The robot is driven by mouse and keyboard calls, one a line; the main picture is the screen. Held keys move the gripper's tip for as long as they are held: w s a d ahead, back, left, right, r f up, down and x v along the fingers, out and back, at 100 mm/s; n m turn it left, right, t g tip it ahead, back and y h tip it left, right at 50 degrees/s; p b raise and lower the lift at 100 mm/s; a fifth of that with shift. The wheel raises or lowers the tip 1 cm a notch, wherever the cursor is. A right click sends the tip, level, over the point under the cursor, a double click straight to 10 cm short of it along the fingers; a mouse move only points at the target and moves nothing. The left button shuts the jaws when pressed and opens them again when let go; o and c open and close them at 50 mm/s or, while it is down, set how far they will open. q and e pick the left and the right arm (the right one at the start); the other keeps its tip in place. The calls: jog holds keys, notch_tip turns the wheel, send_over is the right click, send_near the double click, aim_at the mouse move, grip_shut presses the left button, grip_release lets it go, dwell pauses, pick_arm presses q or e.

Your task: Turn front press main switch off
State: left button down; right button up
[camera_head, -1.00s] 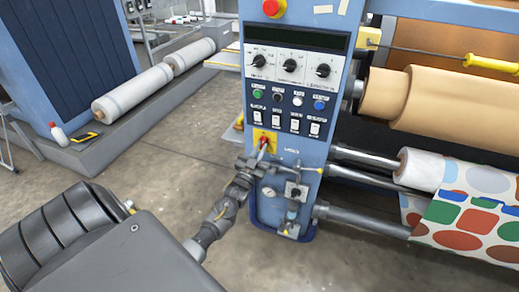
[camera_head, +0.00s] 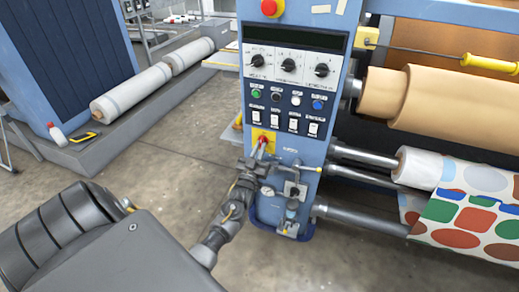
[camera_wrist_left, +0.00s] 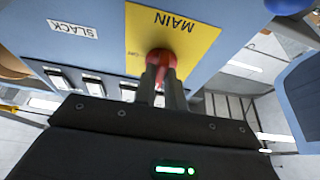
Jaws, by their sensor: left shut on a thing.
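The main switch (camera_wrist_left: 162,58) is a red knob on a yellow plate marked MAIN (camera_wrist_left: 197,38), seen upside down in the left wrist view. In the head view the yellow plate (camera_head: 258,134) is low on the blue control panel, below the rocker switches. My left gripper (camera_wrist_left: 161,72) is at the plate with its two fingers shut on the red knob. In the head view my left gripper (camera_head: 262,150) reaches up to the knob and partly hides it. My right gripper is not in view.
Dials (camera_head: 289,66), coloured buttons and rocker switches (camera_head: 293,124) sit above the plate. A red emergency button (camera_head: 269,8) is at the top. A gauge and valve fittings (camera_head: 291,212) are just below. Rollers (camera_head: 438,106) stand to the right.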

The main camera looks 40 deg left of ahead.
pick_arm(q)
jog(key=c, duration=1.5)
grip_release()
jog(key=shift+s+f, duration=0.1)
jog(key=shift+s, duration=0.05)
jog(key=v, duration=1)
jog(key=shift+s+f, duration=0.15)
jog(key=shift+s, duration=0.05)
